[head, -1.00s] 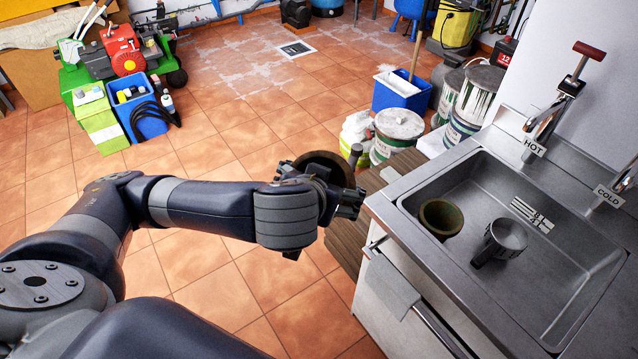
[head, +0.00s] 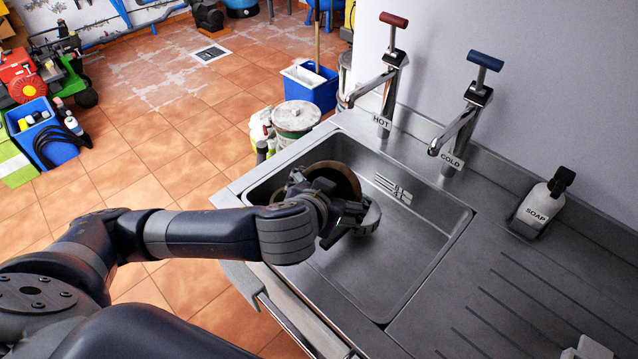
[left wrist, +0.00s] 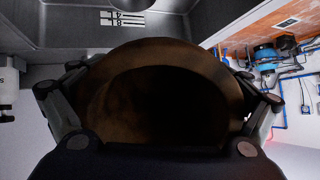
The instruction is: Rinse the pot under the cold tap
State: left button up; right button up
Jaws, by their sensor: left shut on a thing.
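My left gripper (head: 350,222) is shut on a brown round pot (head: 336,174) and holds it over the left part of the steel sink (head: 440,222). In the left wrist view the pot (left wrist: 150,50) fills the middle between my fingers, its dark opening facing the camera. The cold tap (head: 462,130), with a blue handle and a COLD label, stands behind the sink, to the right of the pot and apart from it. No water shows at its spout. My right gripper is not in view.
The hot tap (head: 384,85) with a red handle stands left of the cold one. A soap bottle (head: 540,203) is at the right. The sink's right half is clear.

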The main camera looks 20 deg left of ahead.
pick_arm(q)
jog(key=w+d+f+m+h, duration=0.1)
jog(key=d+f+m+h, duration=0.3)
jog(key=d+f+m, duration=0.15)
jog(key=w+d+f+b, duration=0.2)
jog(key=w+d+b, duration=0.1)
jog(key=w, duration=0.3)
jog(key=w+d+f+h+b, duration=0.1)
jog(key=w+d+f+b, duration=0.1)
jog(key=w, duration=0.4)
jog(key=shift+w+d+b, duration=0.4)
jog(key=shift+d+b, duration=0.1)
jog(key=shift+d, duration=0.35)
jog(key=shift+s+d, duration=0.1)
jog(key=shift+d, duration=0.1)
jog(key=shift+s+d+p, duration=0.15)
jog(key=shift+d+p, duration=0.25)
jog(key=shift+s+a, duration=0.1)
